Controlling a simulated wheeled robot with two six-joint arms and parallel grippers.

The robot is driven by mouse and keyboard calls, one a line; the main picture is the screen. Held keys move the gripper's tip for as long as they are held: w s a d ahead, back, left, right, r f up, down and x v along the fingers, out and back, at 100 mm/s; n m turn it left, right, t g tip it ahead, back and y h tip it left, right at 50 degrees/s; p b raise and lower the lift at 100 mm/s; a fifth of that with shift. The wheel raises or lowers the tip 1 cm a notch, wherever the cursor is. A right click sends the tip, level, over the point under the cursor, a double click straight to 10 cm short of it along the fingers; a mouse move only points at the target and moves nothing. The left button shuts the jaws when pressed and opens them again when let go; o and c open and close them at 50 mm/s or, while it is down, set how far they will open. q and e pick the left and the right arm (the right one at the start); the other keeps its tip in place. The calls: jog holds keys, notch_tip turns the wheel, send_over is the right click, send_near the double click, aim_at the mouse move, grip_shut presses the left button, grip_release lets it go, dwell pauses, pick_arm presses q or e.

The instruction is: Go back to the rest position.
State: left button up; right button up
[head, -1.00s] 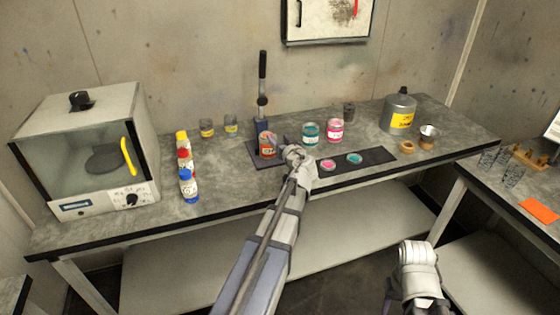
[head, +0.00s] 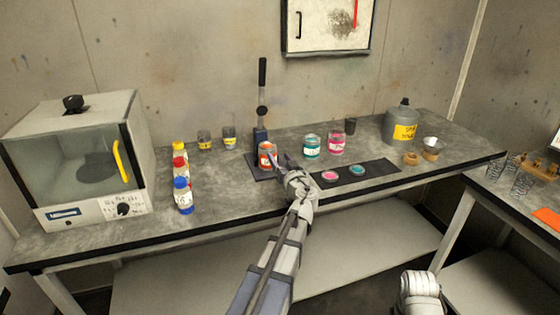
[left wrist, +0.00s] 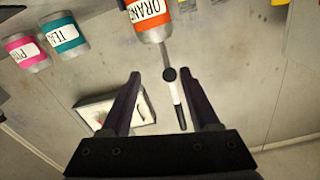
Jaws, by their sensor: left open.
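My left gripper (head: 280,158) is open and empty, over the bench just right of and in front of the orange-labelled jar (head: 266,156). That jar stands at the foot of a lever press (head: 262,100) with a dark handle. In the left wrist view the scene appears upside down. The orange jar (left wrist: 148,18) is beyond the spread fingers (left wrist: 163,85), with nothing between them. A white part of my right arm (head: 420,290) shows at the bottom edge; its gripper is out of view.
Teal (head: 312,147) and pink (head: 337,142) jars stand right of the press. Two lids (head: 330,176) lie on a dark mat (head: 378,170). Colour-capped bottles (head: 183,195) and a glass-fronted oven (head: 75,160) are left. A grey can (head: 401,125) stands right.

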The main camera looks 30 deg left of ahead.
pick_arm(q)
jog(key=s+d+f+g+p, duration=0.1)
jog(key=d, duration=0.1)
jog(key=s+d+f+g+h+p, duration=0.1)
jog(key=d, duration=0.1)
jog(key=s+d+f+p, duration=0.1)
jog(key=s+d, duration=0.1)
jog(key=d, duration=0.1)
jog(key=shift+s+d+f+g+h, duration=0.1)
jog(key=shift+g+h, duration=0.3)
jog(key=s+d+f+m+g+h+p, duration=0.2)
jog(key=s+d+f+m+g+h, duration=0.1)
jog(key=s+d, duration=0.5)
jog(key=s+d+f+m+g+h+p, duration=0.2)
jog(key=s+d, duration=0.6)
jog(key=d, duration=0.4)
jog(key=s+d+f+m+g+h+p, duration=0.1)
jog(key=s+d+f+m+g+h, duration=0.3)
jog(key=s+d, duration=0.4)
jog(key=d+f+m+h, duration=0.1)
jog(key=d+m, duration=0.1)
jog(key=shift+d+h+p, duration=0.3)
jog(key=shift+d+p, duration=0.05)
jog(key=shift+p, duration=0.05)
